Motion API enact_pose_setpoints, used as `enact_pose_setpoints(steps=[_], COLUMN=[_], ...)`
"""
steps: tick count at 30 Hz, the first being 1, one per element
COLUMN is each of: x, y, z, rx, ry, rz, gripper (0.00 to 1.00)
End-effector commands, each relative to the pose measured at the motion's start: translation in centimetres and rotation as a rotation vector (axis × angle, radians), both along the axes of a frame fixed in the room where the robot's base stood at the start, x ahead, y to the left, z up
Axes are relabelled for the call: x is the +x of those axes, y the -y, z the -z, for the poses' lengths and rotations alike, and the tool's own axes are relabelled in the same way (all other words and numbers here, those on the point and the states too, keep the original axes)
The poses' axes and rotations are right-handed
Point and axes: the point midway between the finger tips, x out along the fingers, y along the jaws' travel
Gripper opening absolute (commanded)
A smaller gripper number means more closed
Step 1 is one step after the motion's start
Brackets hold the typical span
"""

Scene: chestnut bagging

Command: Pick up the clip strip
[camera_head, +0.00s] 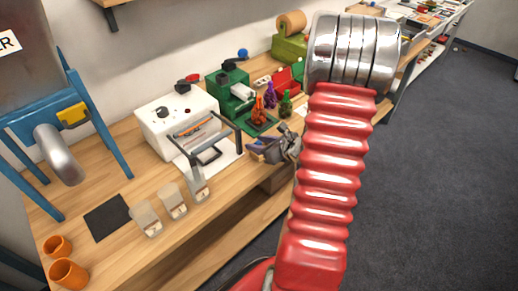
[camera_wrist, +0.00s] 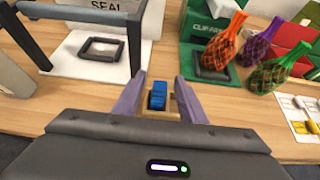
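A small blue piece (camera_wrist: 157,95), which looks like the clip strip, sits on a small tan holder (camera_wrist: 159,114) on the bench in the wrist view. My gripper (camera_wrist: 156,96) is open, with one purple-grey finger on each side of the blue piece. Wood and tan show between the fingers and the piece, so they look apart from it. In the head view my gripper (camera_head: 262,150) is low over the bench's front edge, right of the white sealing machine (camera_head: 178,122). The blue piece cannot be made out there.
A green clipper machine (camera_head: 228,92) stands behind, with orange, purple and green net bags (camera_head: 270,100) to its right. The sealer's dark handle (camera_wrist: 85,15) rises left of my gripper. Clear containers (camera_head: 172,200) and orange cups (camera_head: 68,272) stand at the left.

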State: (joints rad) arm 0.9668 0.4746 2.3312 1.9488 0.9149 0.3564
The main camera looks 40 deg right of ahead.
Motion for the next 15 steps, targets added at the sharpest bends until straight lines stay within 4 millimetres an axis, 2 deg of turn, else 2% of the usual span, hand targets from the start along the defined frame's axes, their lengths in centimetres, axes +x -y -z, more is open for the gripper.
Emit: enact_pose_setpoints(steps=[2,15], x=[-0.01,-0.02], y=[0.00,0.01], z=[0.00,-0.01], rx=[0.000,0.000], ry=[0.000,0.000], rz=[0.000,0.000], gripper=[0.36,0.05])
